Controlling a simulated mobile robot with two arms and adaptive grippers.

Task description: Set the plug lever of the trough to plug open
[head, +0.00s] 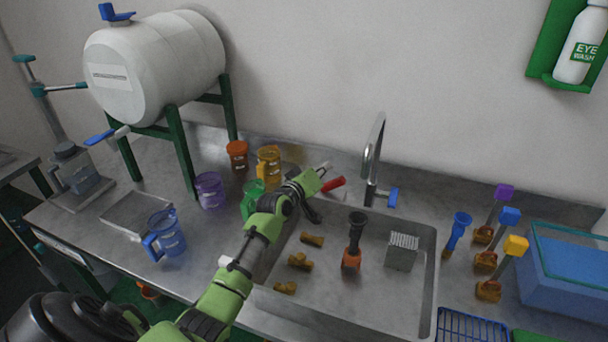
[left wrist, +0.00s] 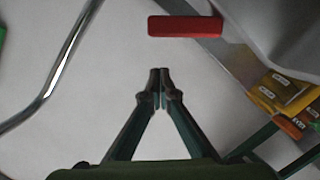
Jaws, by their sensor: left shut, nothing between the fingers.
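The red plug lever (head: 332,184) is at the back left of the metal trough (head: 427,262), left of the tap. In the left wrist view the lever (left wrist: 185,26) is a red bar above and slightly right of my fingertips, apart from them. My left gripper (head: 323,167) is near the lever, just behind it in the head view. Its fingertips (left wrist: 160,76) are together with nothing between them. My gripper and wrist partly hide the trough's back left corner. My right gripper is not in view.
The tap (head: 374,150) with a blue handle (head: 393,197) stands right of the lever. Purple (head: 210,190), green (head: 252,197), yellow and orange cups stand to the left. Dark yellow pieces, an orange-and-black tool (head: 352,250) and a grey block (head: 402,252) lie in the trough.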

